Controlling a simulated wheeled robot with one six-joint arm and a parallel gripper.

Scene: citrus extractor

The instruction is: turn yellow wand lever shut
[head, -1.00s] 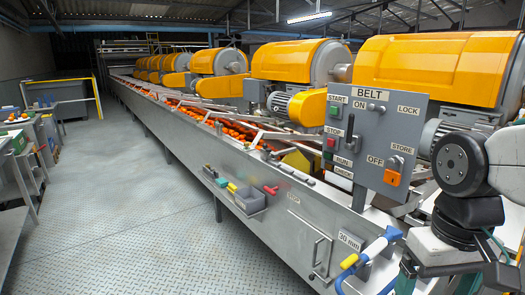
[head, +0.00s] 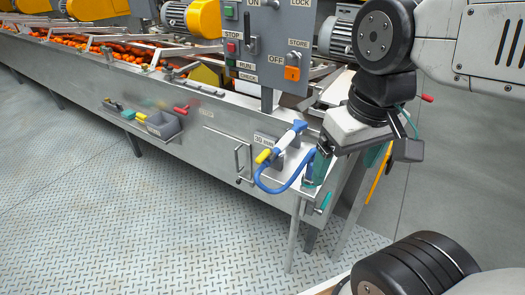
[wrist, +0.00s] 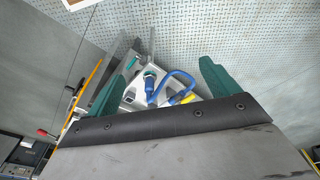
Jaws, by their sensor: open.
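The wand (head: 285,140) has a white and blue body, a blue hose and a yellow lever (head: 263,156). It sits at the near end of the steel conveyor's side, by the 20 mm label. In the wrist view the yellow lever (wrist: 187,98) and the blue hose (wrist: 180,78) show between my fingers, partly hidden by the black gripper edge. My gripper (head: 346,170) has teal fingers and is just right of the wand in the head view. In the wrist view my gripper (wrist: 169,64) is spread wide, with nothing held. I cannot tell the lever's exact angle.
The grey control panel (head: 266,45) stands on a post behind the wand. A door handle (head: 240,160) juts from the steel side, and a grey bin (head: 163,124) hangs farther left. The chequered floor (head: 150,220) in front is clear.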

